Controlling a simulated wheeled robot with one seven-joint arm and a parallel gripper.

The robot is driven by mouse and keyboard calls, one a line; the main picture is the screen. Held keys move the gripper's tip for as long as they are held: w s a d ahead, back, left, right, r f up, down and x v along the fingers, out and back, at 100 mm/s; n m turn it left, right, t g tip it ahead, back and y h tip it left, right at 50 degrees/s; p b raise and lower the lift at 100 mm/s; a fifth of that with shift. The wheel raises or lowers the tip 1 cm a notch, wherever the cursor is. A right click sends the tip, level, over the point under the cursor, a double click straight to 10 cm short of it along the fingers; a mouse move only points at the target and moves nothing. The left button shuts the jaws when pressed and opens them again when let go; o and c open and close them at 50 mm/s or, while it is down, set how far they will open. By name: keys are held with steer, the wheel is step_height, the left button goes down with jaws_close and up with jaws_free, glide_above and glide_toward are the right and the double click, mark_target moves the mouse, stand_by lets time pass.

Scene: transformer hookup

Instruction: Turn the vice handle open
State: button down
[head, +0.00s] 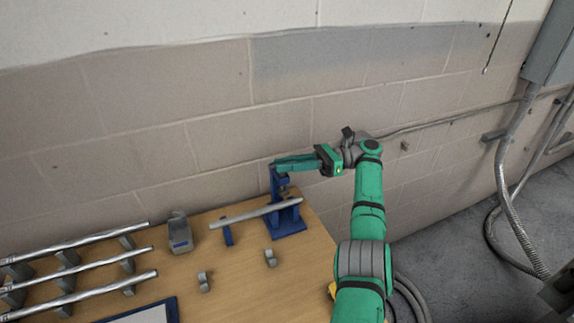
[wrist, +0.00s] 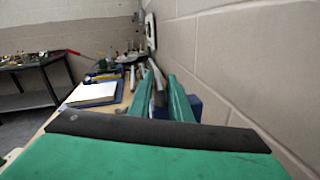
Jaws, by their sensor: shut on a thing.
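The blue vice (head: 287,223) stands at the far right corner of the wooden table, close to the wall. A grey pipe (head: 250,213) lies through it and sticks out to the left, over a small blue stand (head: 227,232). My gripper (head: 280,163) is at the top of the vice, reaching in from the right, and is shut on the vice handle. The handle is mostly hidden by the fingers in the head view. In the wrist view my gripper (wrist: 161,92) shows two green fingers with a grey piece between them, and blue vice parts (wrist: 207,106) behind the right finger.
Several long pipes (head: 75,263) rest on grey supports at the left. A grey box-like device (head: 180,232) and small grey blocks (head: 270,258) stand on the table (head: 235,285). The block wall (head: 230,130) is close behind the vice.

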steer(key=shift+s, duration=0.15)
stand_by(0.4)
steer(key=c, duration=1.8)
jaws_free()
steer(key=shift+r, duration=0.1)
step_height(320, 180, up, 3)
steer(key=shift+s+r, duration=0.55)
steer(key=shift+r, duration=0.05)
steer(key=shift+s+a+r, duration=0.1)
steer(key=shift+s+r, duration=1.35)
steer(key=shift+s, duration=0.7)
steer(key=shift+s+a+r, duration=0.1)
steer(key=shift+s+r, duration=1.4)
steer(key=shift+s, duration=0.7)
steer(key=shift+s+a+r, duration=0.1)
steer(key=shift+s+r, duration=1.35)
steer(key=shift+s, duration=0.7)
